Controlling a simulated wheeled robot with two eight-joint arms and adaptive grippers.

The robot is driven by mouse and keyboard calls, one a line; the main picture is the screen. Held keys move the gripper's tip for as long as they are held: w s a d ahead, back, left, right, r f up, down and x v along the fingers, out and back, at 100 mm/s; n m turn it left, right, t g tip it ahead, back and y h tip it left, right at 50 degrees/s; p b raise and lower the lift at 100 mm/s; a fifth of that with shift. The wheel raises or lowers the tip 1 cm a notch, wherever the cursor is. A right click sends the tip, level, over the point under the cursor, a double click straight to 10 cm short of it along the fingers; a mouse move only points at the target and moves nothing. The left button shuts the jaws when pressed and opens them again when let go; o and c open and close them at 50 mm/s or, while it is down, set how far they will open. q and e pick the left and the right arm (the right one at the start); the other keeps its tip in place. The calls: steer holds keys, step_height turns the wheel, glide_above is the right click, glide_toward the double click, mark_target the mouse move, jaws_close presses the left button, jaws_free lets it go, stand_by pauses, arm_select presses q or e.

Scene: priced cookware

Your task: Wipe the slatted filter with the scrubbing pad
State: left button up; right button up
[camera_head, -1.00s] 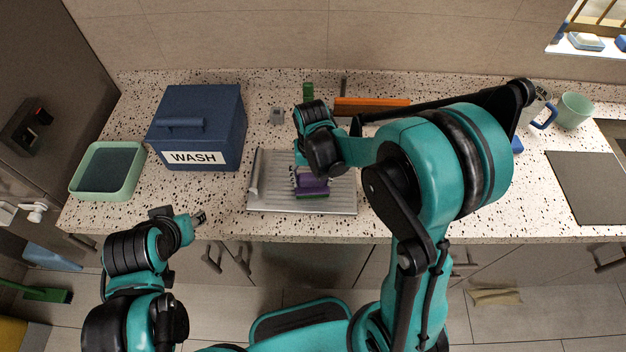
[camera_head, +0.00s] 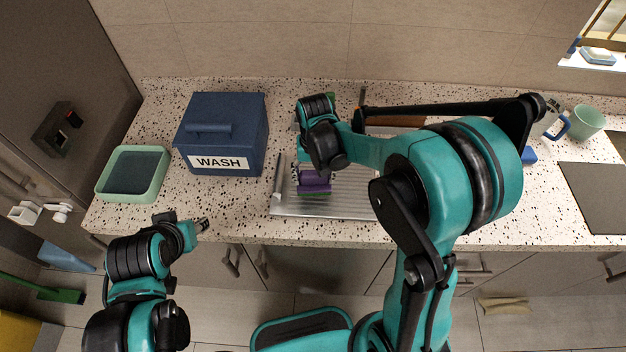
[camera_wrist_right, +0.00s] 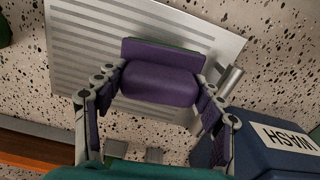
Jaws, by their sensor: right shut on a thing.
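The slatted filter (camera_head: 345,205) is a flat silver metal panel with rows of slots, lying on the counter in front of me. The scrubbing pad (camera_head: 314,187) has a purple grip body and a green underside. My right gripper (camera_head: 316,172) is shut on its purple body and holds it over the left part of the filter. In the right wrist view the pad (camera_wrist_right: 160,83) sits between the fingers, low over the filter (camera_wrist_right: 95,50); contact under it is hidden. My left gripper (camera_head: 203,225) hangs in front of the counter edge, away from the filter; its jaws are too small to read.
A blue box labelled WASH (camera_head: 222,130) stands left of the filter. A green tray (camera_head: 101,187) with a dark inside is at the far left. An orange-brown object (camera_head: 395,121) lies behind my right arm. A green mug (camera_head: 586,122) stands at the back right.

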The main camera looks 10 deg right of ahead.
steer(key=shift+w+a+r+p, duration=0.15)
steer(key=shift+r+p, duration=0.35)
steer(key=shift+r, duration=0.4)
steer(key=shift+r+p, duration=0.3)
steer(key=shift+r, duration=0.1)
steer(key=shift+r+p, duration=0.45)
steer(key=shift+r, duration=0.4)
